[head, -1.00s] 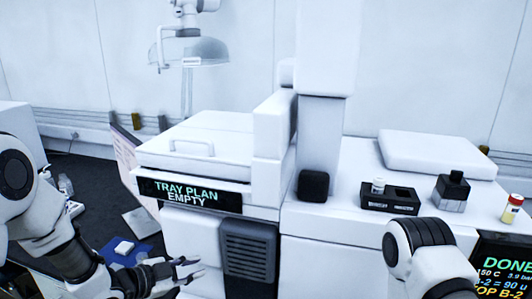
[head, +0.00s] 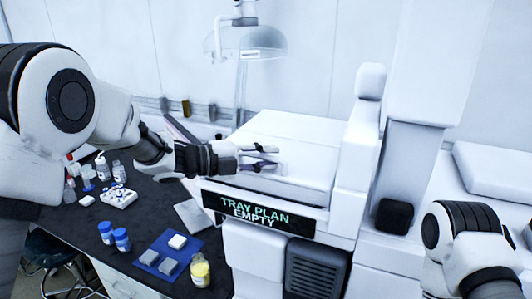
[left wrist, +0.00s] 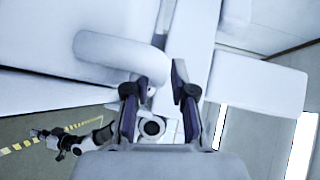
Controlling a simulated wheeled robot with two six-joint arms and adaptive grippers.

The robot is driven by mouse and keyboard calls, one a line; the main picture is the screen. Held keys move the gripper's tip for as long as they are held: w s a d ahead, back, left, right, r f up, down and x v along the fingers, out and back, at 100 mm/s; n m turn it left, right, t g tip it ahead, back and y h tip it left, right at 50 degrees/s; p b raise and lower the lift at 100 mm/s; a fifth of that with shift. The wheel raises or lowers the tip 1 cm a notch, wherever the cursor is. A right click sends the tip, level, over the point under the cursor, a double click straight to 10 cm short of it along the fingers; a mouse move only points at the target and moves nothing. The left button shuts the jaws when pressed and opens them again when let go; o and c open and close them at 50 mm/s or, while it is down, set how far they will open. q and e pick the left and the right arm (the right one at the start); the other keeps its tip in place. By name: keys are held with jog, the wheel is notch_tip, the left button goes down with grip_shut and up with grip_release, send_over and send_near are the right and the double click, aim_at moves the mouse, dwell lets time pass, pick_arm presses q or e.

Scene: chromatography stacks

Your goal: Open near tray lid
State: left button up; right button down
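The near tray lid (head: 300,132) is a flat white cover, lying shut on the white unit above the "TRAY PLAN EMPTY" display (head: 245,214). Its white bar handle (left wrist: 120,52) looms large in the left wrist view, at the fingertips of my left gripper (head: 270,157). The left gripper (left wrist: 156,82) also shows there with its two dark fingers spread apart. One end of the handle appears near the gap between the fingertips; I cannot tell if they touch. In the head view the gripper partly hides the handle. My right gripper is out of view; only its arm shows.
A white column block (head: 358,155) rises right of the lid. On the dark bench at left are blue-capped bottles (head: 122,240), a yellow vial (head: 200,270), a blue mat (head: 150,257) and a white rack (head: 118,197). A lamp (head: 245,40) hangs behind.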

pick_arm(q)
jog(key=shift+w+d+f, duration=0.15)
jog(key=shift+w+f, duration=0.05)
jog(key=shift+w, duration=0.1)
jog(key=shift+w+a+f, duration=0.1)
jog(key=shift+w+a, duration=0.1)
grip_shut()
jog(key=shift+a, duration=0.15)
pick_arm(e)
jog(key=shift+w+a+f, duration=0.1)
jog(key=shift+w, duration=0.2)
